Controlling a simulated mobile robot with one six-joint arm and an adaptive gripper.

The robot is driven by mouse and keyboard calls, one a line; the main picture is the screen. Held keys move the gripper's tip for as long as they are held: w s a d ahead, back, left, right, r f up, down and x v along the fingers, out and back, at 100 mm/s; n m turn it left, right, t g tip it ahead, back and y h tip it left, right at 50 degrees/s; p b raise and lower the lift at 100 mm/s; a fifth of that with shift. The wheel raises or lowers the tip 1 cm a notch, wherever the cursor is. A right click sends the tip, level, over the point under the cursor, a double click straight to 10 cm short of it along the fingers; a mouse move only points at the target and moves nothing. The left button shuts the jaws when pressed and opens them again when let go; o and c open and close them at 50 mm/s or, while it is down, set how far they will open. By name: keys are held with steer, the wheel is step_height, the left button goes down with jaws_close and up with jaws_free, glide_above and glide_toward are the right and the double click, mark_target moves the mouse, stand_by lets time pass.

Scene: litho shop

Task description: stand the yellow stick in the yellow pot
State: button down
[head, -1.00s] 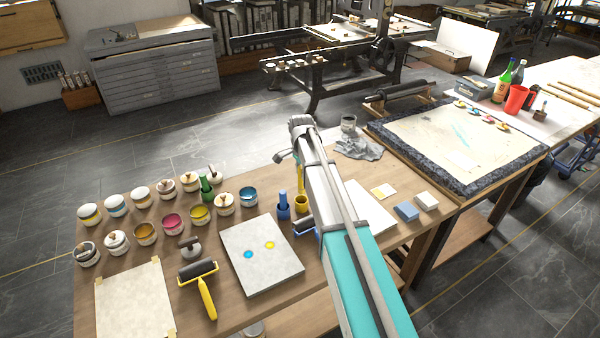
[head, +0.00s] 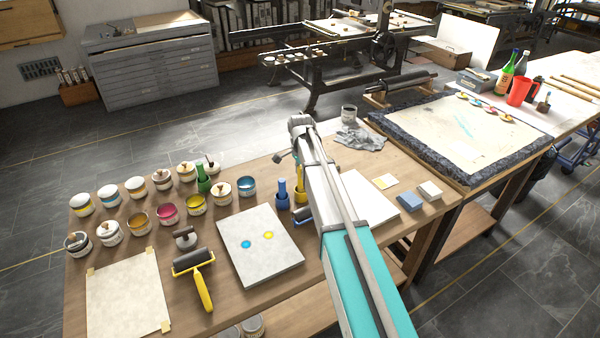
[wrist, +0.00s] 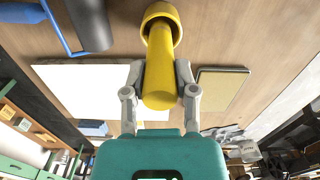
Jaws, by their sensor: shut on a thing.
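My gripper (wrist: 160,78) is shut on the yellow stick (wrist: 160,72), with one finger on each side of it. The stick's far end overlaps the mouth of the yellow pot (wrist: 161,12) in the wrist view. In the head view the stick (head: 300,170) is roughly upright, directly above or partly in the yellow pot (head: 300,197). I cannot tell how deep its lower end sits. My arm hides the gripper in the head view.
A blue pot with a blue stick (head: 283,194) stands close to the left of the yellow pot. A stone slab (head: 262,258), a yellow-handled roller (head: 200,280) and several ink jars lie further left. A white sheet (head: 370,198) lies to the right.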

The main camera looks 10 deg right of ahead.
steer(key=shift+f+b, duration=0.5)
steer(key=shift+f, duration=0.2)
steer(key=shift+c, duration=1.6)
jaws_free()
